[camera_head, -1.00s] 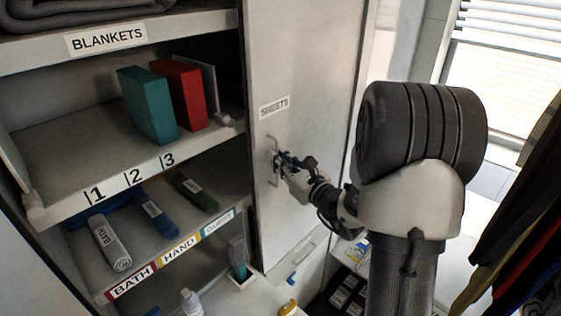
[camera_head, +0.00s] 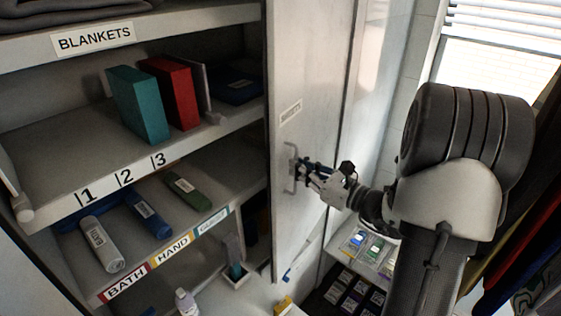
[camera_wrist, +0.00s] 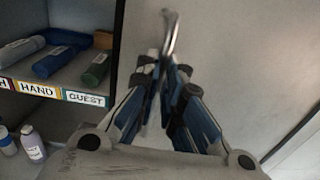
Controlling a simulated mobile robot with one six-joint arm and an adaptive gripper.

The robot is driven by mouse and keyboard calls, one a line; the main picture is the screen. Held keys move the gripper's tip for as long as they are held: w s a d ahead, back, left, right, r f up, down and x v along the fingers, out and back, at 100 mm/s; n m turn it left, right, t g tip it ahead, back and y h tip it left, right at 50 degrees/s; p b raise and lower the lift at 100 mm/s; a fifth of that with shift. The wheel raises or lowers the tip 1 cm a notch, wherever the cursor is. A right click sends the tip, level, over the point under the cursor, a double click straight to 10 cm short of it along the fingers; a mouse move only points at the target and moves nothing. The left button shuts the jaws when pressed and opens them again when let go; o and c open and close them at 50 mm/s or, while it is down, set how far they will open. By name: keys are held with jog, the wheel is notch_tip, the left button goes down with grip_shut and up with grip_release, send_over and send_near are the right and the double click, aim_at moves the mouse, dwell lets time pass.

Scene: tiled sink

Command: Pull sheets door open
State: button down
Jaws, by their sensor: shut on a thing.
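The sheets door (camera_head: 304,215) is a pale panel with a small "SHEETS" label. My gripper (camera_head: 302,166) is shut on the handle. In the wrist view the blue and grey fingers of my gripper (camera_wrist: 168,75) close around the handle (camera_wrist: 170,38), whose upper end shows above the fingertips. The fingers hide the handle's lower part.
Open shelves hold teal (camera_head: 138,104) and red (camera_head: 171,92) upright blocks and rolled towels (camera_head: 187,190). A white bottle (camera_head: 187,302) stands below. Hanging dark cloths (camera_head: 520,245) are at the right.

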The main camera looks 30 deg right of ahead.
jog(key=s+d+n+y+p, duration=0.1)
jog(key=s+d, duration=0.9)
jog(key=d, duration=0.1)
jog(key=shift+s+r, duration=0.15)
jog(key=shift+s, duration=0.2)
jog(key=shift+d, duration=0.15)
jog(key=c, duration=1.7)
grip_release()
jog(key=shift+w+g+y, duration=0.15)
jog(key=shift+g+y, duration=0.15)
notch_tip(320, 180, up, 10)
jog(key=shift+f, duration=0.1)
